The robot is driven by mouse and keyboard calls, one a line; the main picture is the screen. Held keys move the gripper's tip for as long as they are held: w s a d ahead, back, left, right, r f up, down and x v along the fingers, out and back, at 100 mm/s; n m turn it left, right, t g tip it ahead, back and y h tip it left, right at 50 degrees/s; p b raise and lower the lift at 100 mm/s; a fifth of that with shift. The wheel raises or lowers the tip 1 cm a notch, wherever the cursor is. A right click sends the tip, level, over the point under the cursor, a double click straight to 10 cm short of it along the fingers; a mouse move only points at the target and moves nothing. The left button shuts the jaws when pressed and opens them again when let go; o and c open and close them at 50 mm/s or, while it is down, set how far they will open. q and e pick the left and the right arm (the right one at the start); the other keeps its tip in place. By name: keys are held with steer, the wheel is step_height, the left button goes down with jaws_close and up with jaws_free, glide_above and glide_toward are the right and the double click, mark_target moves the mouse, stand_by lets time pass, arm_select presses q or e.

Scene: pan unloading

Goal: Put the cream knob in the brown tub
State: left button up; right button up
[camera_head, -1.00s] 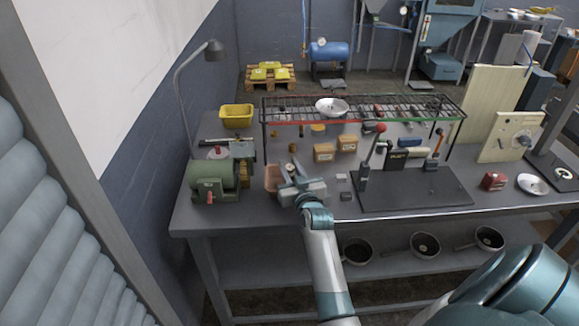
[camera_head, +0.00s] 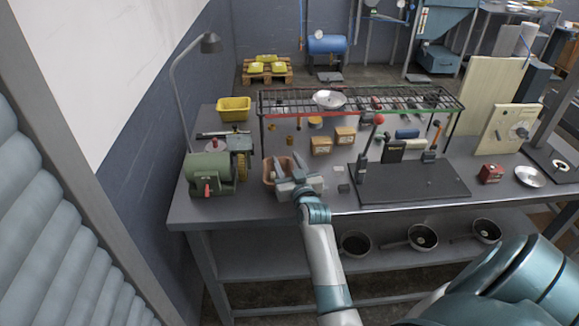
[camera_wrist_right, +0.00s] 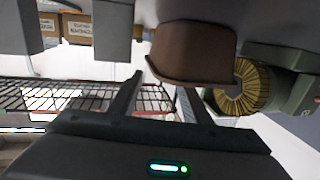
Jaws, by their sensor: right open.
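The brown tub (camera_head: 268,174) stands on the bench at the left, just right of the green grinder. It also shows large in the right wrist view (camera_wrist_right: 195,52). My right gripper (camera_head: 287,164) is at the tub, its fingers apart over the tub's right part in the head view. In the right wrist view my right gripper (camera_wrist_right: 160,84) has nothing between its fingers. I cannot make out the cream knob for sure in either view; the inside of the tub is partly hidden by the gripper. My left gripper is not in view.
The green grinder (camera_head: 209,172) stands close left of the tub. A wire rack (camera_head: 384,101) rises behind, with small cardboard boxes (camera_head: 321,145) under it. A dark base plate (camera_head: 413,184) lies to the right. A yellow bin (camera_head: 234,108) sits at the back left.

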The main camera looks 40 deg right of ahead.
steer(key=shift+r, duration=0.55)
steer(key=b+v, duration=0.1)
steer(key=v, duration=0.4)
steer(key=b+v, duration=0.1)
steer(key=v, duration=0.4)
steer(key=shift+s+a+f, duration=0.2)
steer(key=shift+s+a, duration=0.05)
steer(key=shift+s, duration=0.15)
steer(key=shift+s+a+r, duration=0.1)
steer(key=shift+s+a, duration=0.05)
steer(key=shift+s, duration=0.4)
